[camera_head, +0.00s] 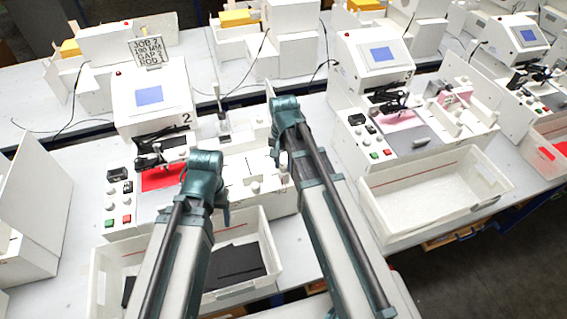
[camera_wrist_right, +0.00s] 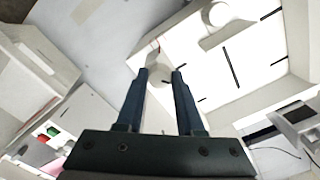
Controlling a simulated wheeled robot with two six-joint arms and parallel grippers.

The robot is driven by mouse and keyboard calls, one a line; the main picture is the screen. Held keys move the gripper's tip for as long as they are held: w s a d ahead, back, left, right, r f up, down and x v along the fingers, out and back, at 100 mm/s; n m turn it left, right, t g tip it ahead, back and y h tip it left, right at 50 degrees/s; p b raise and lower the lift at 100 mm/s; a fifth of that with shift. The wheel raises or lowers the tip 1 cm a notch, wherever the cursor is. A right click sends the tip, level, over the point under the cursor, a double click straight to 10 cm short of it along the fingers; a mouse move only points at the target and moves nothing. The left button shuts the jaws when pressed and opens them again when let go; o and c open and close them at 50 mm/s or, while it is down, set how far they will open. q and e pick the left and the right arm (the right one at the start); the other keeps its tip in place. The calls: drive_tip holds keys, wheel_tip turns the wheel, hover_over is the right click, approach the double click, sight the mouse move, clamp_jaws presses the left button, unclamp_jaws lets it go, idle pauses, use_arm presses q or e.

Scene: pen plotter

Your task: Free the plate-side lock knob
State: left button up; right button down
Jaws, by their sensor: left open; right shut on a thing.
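My right gripper (camera_wrist_right: 158,75) is shut on a white knob (camera_wrist_right: 157,66) on the white plotter body (camera_wrist_right: 240,62). The knob sits between its two dark fingertips. A second rounded white knob (camera_wrist_right: 219,14) stands apart on the same body in the right wrist view. In the head view my right gripper (camera_head: 276,155) reaches down at the right side of machine 2, and my arm hides the held knob. My left gripper (camera_head: 222,192) is in front of machine 2 and is open; its fingertips are mostly hidden by its wrist. A small white knob (camera_head: 255,187) shows between the arms.
Machine 2 (camera_head: 125,98) has a blue screen, a red sheet (camera_head: 163,178) and black cables. A white bin (camera_head: 98,268) with black sheets stands in front. Machine 3 (camera_head: 372,52) and an empty white bin (camera_head: 440,212) stand to the right. A sign (camera_head: 147,50) stands on machine 2.

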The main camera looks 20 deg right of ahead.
sight(284, 166)
drive_tip(key=n, duration=0.5)
drive_tip(key=shift+n, duration=2.8)
drive_tip(key=c, duration=0.5)
unclamp_jaws()
drive_tip(key=shift+c, duration=0.2)
wheel_tip(284, 166, up, 14)
drive_tip(key=p, duration=1.3)
drive_tip(key=shift+p, duration=0.4)
